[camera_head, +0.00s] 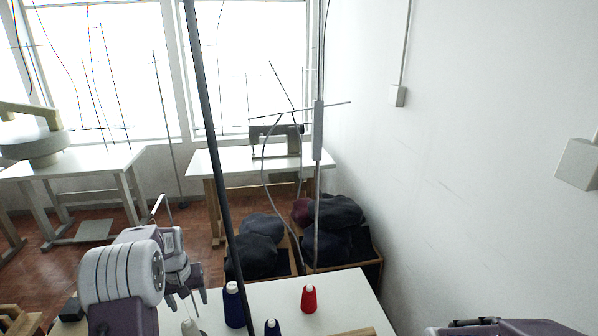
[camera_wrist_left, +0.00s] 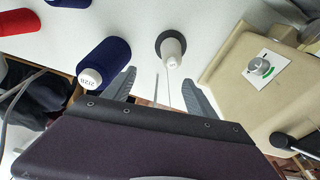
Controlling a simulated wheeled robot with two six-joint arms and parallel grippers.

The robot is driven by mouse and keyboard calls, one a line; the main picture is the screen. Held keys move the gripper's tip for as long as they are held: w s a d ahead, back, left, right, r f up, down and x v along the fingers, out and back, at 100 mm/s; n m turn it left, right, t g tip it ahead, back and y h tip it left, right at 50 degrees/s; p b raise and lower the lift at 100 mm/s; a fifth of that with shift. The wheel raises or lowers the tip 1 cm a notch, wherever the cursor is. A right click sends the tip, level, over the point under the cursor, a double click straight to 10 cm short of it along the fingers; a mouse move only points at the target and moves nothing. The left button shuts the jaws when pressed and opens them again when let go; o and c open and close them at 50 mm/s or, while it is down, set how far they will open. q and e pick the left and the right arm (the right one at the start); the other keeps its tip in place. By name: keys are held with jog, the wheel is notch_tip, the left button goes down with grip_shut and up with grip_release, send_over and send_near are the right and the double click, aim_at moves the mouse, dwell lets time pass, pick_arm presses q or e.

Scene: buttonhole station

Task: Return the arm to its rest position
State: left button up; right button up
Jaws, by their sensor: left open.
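My left arm comes in at the lower left of the head view. Its gripper (camera_head: 195,302) hangs above the white table's left part, fingers apart, with nothing visible between them. In the left wrist view the two grey fingers (camera_wrist_left: 160,92) also stand apart. A pale thread cone on a dark round base (camera_wrist_left: 172,45) shows beyond the gap between them; I cannot tell how far. A dark blue thread cone (camera_wrist_left: 105,62) stands to the left of it, seemingly clear of the fingers. Only a purple and grey part of my right arm shows at the lower right of the head view; its gripper is out of view.
The white table (camera_head: 345,298) carries a red cone (camera_head: 309,299) and blue cones (camera_head: 234,306). A dark pole (camera_head: 214,130) rises beside the left gripper. A beige machine with a dial (camera_wrist_left: 238,75) is close on the right in the wrist view. Bins of dark cloth (camera_head: 335,243) stand behind.

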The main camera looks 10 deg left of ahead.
pick_arm(q)
jog(key=s+d+r+m, duration=0.2)
jog(key=s+d+r, duration=0.1)
jog(key=d, duration=0.5)
jog(key=s+d+r+m, duration=0.1)
jog(key=s+d+r, duration=0.15)
jog(key=d, duration=0.45)
jog(key=s+d+f+m, duration=0.1)
jog(key=s+d+f, duration=0.1)
jog(key=s, duration=0.5)
jog(key=s+d+f+m+h, duration=0.1)
jog(key=s+d+f, duration=0.2)
jog(key=s, duration=0.3)
jog(key=shift+s, duration=0.4)
jog(key=shift+s+a, duration=0.1)
jog(key=shift+a, duration=0.1)
